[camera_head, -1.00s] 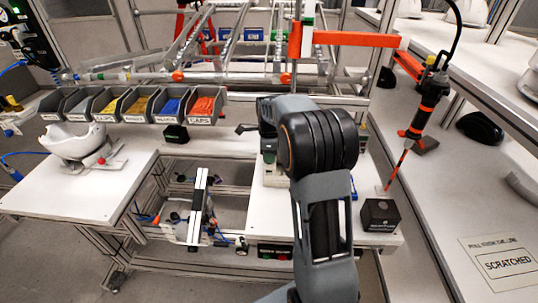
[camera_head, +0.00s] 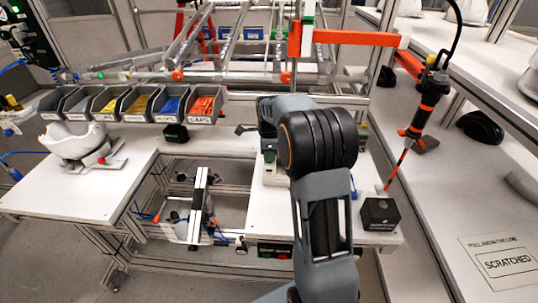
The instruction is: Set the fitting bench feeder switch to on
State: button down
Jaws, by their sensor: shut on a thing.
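The fitting bench (camera_head: 255,213) has a white top with a dark control panel (camera_head: 274,251) on its front edge, low in the middle of the view. The panel carries a small label and small red and green controls. I cannot tell which control is the feeder switch or how it is set. My arm rises from the bottom and bends over the bench, right of the middle. Its far end passes behind my own thick joint, so my gripper and anything in it are hidden.
Parts bins (camera_head: 140,105) line the back of the bench. A white helmet shell (camera_head: 73,143) sits on a holder at left. A black box (camera_head: 380,214) stands at the right front corner. An orange-black hanging tool (camera_head: 421,118) is beyond it. An open frame lies between the tabletops.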

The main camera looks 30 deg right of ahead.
jog(key=n, duration=0.4)
jog(key=shift+n, duration=0.4)
jog(key=n, duration=0.5)
jog(key=shift+b, duration=0.4)
jog(key=n, duration=0.4)
jog(key=shift+r+n, duration=0.1)
jog(key=shift+n, duration=0.2)
jog(key=shift+w+n, duration=0.1)
jog(key=shift+n, duration=1.6)
jog(key=c, duration=1.5)
grip_release()
jog(key=shift+o, duration=0.2)
notch_tip(320, 180, up, 14)
jog(key=b, duration=0.1)
